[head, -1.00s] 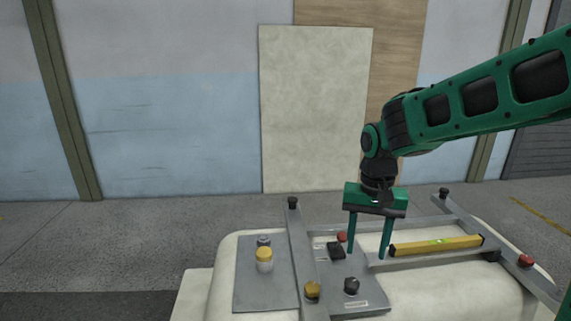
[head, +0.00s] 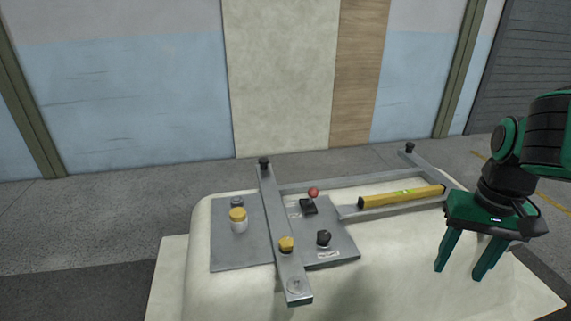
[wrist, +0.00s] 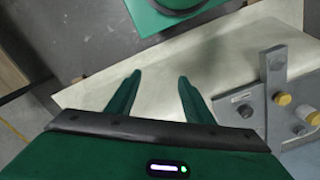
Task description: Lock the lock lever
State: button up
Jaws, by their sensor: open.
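A small black lever block (head: 308,206) with a red knob (head: 313,192) sits on a grey metal plate (head: 240,259), right of a metal crossbar (head: 278,215). My gripper (head: 459,272) is open and empty, well to the right of the plate and apart from the lever. In the wrist view its two green fingers (wrist: 159,76) are spread over the pale shell, with the plate's fittings at the right edge.
A yellow-capped white cylinder (head: 238,220), a yellow knob (head: 286,244) and a black knob (head: 323,238) stand around the crossbar. The pale shell (head: 400,245) is clear between plate and gripper.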

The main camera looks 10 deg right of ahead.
aim_at(313, 193)
jog(key=u, duration=1.15)
jog(key=k, duration=1.1)
jog(key=z, duration=0.8)
jog(key=i, duration=1)
jog(key=u, duration=0.05)
